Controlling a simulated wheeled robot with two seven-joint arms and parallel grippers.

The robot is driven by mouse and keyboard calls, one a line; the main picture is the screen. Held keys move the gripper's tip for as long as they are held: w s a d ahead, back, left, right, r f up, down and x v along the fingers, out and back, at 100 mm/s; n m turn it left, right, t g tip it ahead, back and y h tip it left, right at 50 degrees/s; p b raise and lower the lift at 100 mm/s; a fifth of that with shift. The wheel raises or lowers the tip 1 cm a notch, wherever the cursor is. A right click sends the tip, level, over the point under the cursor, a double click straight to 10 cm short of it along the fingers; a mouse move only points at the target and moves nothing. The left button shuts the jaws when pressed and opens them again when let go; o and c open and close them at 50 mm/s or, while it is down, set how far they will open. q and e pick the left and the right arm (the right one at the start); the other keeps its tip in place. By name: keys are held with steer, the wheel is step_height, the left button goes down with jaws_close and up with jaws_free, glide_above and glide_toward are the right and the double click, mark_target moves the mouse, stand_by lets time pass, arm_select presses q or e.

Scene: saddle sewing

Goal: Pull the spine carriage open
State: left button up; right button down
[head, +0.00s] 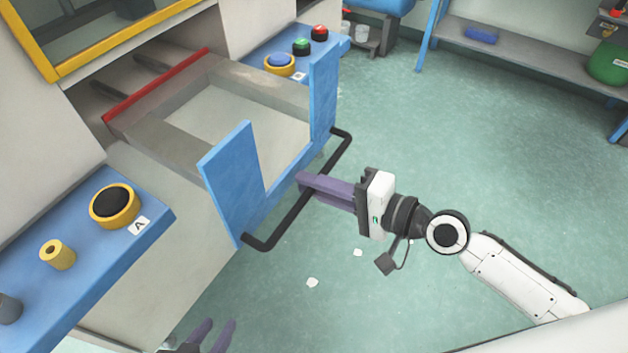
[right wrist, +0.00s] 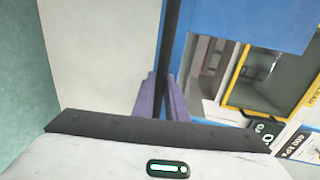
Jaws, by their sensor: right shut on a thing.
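The spine carriage is a grey frame (head: 262,92) with a blue notched front plate (head: 232,172), and it sticks out of the machine's opening. A black bar handle (head: 268,243) runs across its front. My right gripper (head: 304,182) has its purple fingers closed on the handle, near its middle. In the right wrist view the dark bar (right wrist: 170,50) passes between the fingertips (right wrist: 160,95). My left gripper (head: 212,328) is at the bottom edge, with its fingers apart and nothing seen between them. Most of it is cut off.
A blue panel (head: 95,262) with a black button (head: 113,203) marked A and a yellow knob (head: 57,254) stands at left. Another panel with several buttons (head: 300,47) is behind. A red strip (head: 155,86) edges the opening. Green floor right of the handle is mostly clear, with small white scraps (head: 312,282).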

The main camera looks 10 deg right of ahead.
steer(key=c, duration=1.8)
jaws_free()
steer(key=shift+o, duration=0.2)
steer(key=shift+d, duration=0.1)
steer(key=b+v, duration=0.4)
steer(key=v, duration=0.6)
steer(key=shift+b, duration=0.3)
steer(key=shift+s, duration=0.1)
